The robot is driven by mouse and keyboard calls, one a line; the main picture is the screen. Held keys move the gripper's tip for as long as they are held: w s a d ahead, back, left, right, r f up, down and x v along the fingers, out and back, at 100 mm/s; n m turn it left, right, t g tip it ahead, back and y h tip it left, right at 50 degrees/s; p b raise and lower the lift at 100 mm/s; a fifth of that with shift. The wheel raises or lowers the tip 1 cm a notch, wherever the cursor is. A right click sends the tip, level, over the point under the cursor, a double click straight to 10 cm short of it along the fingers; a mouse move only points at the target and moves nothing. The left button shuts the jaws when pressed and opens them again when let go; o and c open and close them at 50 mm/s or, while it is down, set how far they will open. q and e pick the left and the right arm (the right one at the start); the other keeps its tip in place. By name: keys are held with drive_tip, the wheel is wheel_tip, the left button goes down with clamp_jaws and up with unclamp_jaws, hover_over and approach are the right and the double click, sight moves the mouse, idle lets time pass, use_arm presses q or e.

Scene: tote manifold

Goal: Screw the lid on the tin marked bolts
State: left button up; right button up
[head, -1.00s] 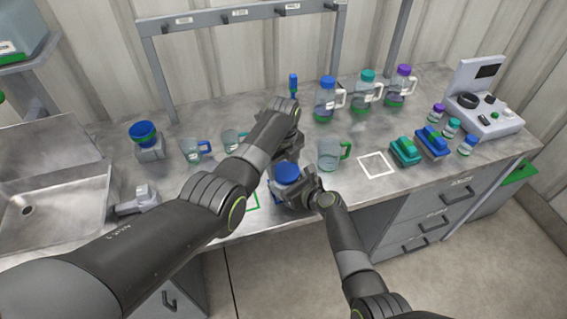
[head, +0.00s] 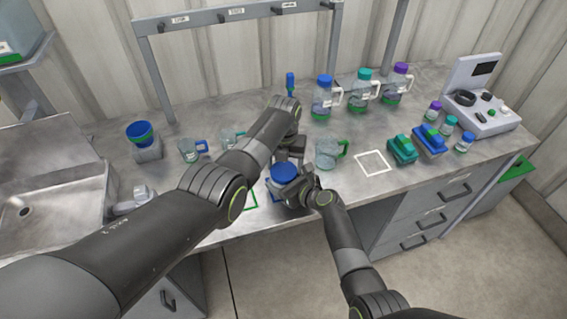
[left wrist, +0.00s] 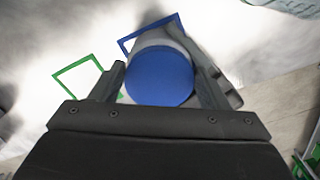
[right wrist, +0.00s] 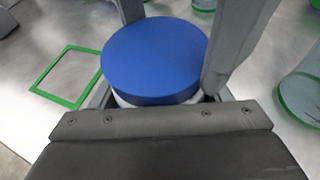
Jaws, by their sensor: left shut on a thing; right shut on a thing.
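A blue round lid (head: 285,172) sits level on top of a pale tin (right wrist: 125,100) near the front edge of the bench. My right gripper (head: 288,187) is shut on the tin from the front right, with a finger on each side below the lid. My left gripper (head: 290,157) reaches over from behind. In the left wrist view the lid (left wrist: 160,76) lies between its fingers, and it is shut on the lid. The tin's marking is hidden, and I cannot tell how far the lid is threaded.
A green square outline (right wrist: 68,78) and a blue one (left wrist: 126,45) lie by the tin. A green-handled jug (head: 326,153) stands close on the right. Several lidded bottles stand at the back. A sink (head: 50,200) is at the left; a white outlined square (head: 373,163) is clear.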

use_arm(q)
drive_tip(key=o, duration=0.9)
drive_tip(key=shift+o, duration=0.2)
drive_tip(key=shift+r, duration=2.35)
